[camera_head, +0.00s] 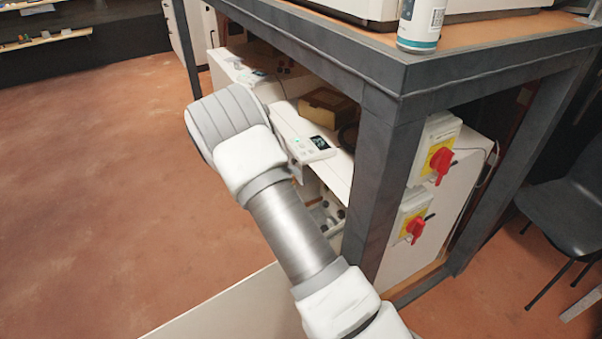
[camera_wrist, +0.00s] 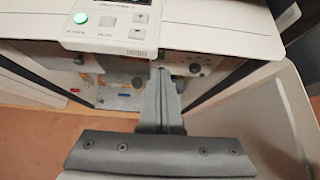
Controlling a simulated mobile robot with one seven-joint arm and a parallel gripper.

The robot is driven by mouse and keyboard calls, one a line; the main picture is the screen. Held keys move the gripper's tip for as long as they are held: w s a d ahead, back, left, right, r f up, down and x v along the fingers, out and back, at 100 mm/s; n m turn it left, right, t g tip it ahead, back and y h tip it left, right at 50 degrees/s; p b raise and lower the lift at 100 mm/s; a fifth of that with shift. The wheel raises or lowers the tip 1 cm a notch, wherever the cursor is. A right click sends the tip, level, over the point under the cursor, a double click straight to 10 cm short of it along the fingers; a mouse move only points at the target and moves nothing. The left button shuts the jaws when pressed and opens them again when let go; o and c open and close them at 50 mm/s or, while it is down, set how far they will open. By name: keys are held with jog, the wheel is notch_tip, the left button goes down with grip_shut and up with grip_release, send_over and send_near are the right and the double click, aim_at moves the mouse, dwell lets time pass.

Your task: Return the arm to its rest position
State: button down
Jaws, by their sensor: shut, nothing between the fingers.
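My arm reaches up from the lower right in the head view, beside the workbench, and hides my gripper there. In the wrist view my gripper (camera_wrist: 160,80) is shut and empty, with its fingertips just below a white control panel (camera_wrist: 115,22). The panel has a lit green button and a small display. The same panel shows in the head view (camera_head: 305,140), just right of my wrist. I cannot tell whether the fingertips touch it.
A dark-framed workbench (camera_head: 400,78) stands at the right, its leg close to my arm. A can (camera_head: 421,22) stands on its corner. Two red rotary switches (camera_head: 441,162) are on a white unit below. A black chair (camera_head: 570,205) is far right. The floor (camera_head: 90,190) at left is clear.

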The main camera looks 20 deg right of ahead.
jog(key=shift+s+a+r, duration=0.1)
jog(key=shift+a+r, duration=0.3)
jog(key=shift+r, duration=0.05)
jog(key=s+r+m+y, duration=0.6)
jog(key=s+r+m, duration=0.4)
jog(key=s+r, duration=0.65)
jog(key=s+a+r+m+t+y, duration=0.25)
jog(key=s+m, duration=0.25)
jog(key=s, duration=0.5)
jog(key=s+a+r+m+t+y, duration=0.1)
jog(key=s+a+r+m+y, duration=0.25)
jog(key=s, duration=0.65)
notch_tip(320, 180, up, 14)
jog(key=m+h+p, duration=0.1)
jog(key=p, duration=1.2)
jog(key=shift+s+d+f+m+h, duration=0.25)
jog(key=shift+d+m+h, duration=0.1)
jog(key=shift+d+h, duration=0.05)
jog(key=shift+d, duration=0.15)
